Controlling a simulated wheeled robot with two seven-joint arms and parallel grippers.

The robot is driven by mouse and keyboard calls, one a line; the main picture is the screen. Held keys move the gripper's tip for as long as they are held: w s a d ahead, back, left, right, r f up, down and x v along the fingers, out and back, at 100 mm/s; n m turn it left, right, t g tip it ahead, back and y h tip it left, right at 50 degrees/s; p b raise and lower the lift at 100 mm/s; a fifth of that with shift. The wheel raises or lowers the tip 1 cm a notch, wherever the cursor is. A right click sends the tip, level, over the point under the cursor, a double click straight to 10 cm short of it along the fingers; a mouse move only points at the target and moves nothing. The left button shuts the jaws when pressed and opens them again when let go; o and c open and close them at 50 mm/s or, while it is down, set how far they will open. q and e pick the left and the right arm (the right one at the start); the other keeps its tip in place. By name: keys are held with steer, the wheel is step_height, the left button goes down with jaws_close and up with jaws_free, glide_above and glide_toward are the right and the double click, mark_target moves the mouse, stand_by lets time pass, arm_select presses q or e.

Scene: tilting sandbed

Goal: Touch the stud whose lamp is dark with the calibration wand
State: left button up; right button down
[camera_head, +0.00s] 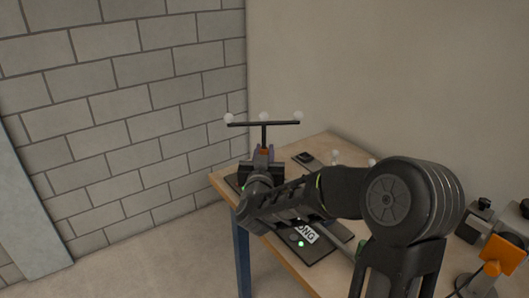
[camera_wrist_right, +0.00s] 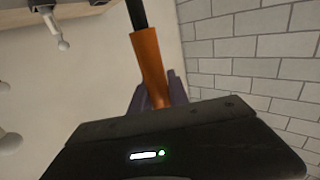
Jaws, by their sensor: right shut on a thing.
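My right gripper (camera_head: 262,157) is shut on the orange handle of the calibration wand (camera_head: 264,134), held upright above the table's far left corner. The wand has a dark T-shaped top with white balls. In the right wrist view the orange handle (camera_wrist_right: 150,62) sits between the purple fingers (camera_wrist_right: 160,95). A dark panel (camera_head: 318,254) lies on the table, with a white label ending in "NG" and a lit green lamp (camera_head: 301,243). My right arm hides much of this panel. I cannot make out a dark lamp or its stud. My left gripper is not in view.
The wooden table (camera_head: 326,144) stands near a grey block wall (camera_head: 130,100). A small dark object (camera_head: 305,158) lies at its back. White balls (camera_head: 336,155) show behind my arm. An orange and black item (camera_head: 500,252) stands at right. The air left of the table is clear.

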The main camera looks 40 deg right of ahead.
mark_target(264, 136)
steer(key=shift+r, duration=0.1)
step_height(264, 136, up, 6)
steer(key=p, duration=0.4)
stand_by(1.0)
